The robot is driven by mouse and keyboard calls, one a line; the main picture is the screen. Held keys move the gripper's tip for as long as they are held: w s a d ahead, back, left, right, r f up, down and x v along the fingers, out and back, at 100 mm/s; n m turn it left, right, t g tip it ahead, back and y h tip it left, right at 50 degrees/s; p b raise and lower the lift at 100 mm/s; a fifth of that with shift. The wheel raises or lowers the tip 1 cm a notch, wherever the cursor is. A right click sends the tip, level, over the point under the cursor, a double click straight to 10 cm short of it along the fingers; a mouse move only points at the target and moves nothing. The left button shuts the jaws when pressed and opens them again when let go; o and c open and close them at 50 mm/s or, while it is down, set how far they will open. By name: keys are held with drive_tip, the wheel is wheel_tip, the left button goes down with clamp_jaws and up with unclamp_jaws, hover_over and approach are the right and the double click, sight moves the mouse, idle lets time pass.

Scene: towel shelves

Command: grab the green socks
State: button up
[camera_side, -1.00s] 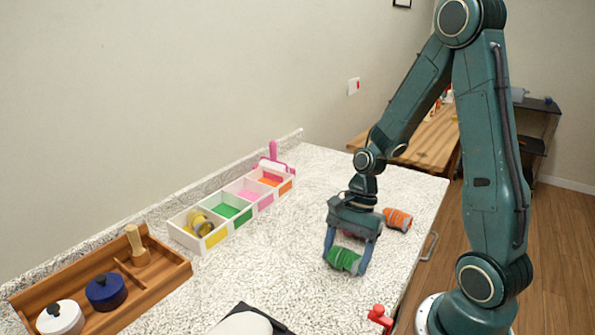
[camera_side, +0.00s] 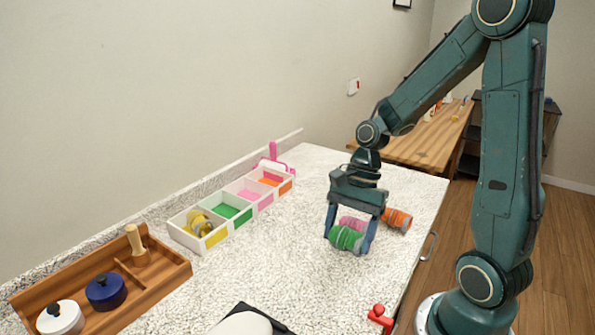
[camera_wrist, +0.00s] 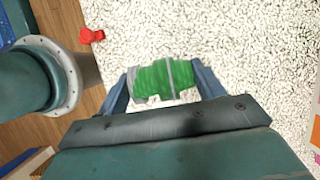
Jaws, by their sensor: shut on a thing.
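The green socks (camera_side: 346,238) are a rolled bundle with a grey band, held between the two fingers of my gripper (camera_side: 348,240). In the wrist view the green socks (camera_wrist: 163,77) lie across the gap, with the fingers of my gripper (camera_wrist: 163,84) at both ends. They appear raised a little above the speckled counter. The pink socks (camera_side: 352,222) lie just behind them, partly hidden by my gripper. The orange socks (camera_side: 397,220) lie to the right of my gripper on the counter.
A white box (camera_side: 188,238) has yellow, green, pink and orange compartments; yellow socks (camera_side: 200,223) sit in the yellow one. A wooden tray (camera_side: 165,262) holds a blue pot (camera_side: 105,291) and a white one (camera_side: 60,318). A red object (camera_side: 379,315) is near the front edge.

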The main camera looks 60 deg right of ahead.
sight(348, 231)
wheel_tip(348, 231, up, 14)
drive_tip(key=shift+r, duration=0.15)
idle(0.3)
idle(0.6)
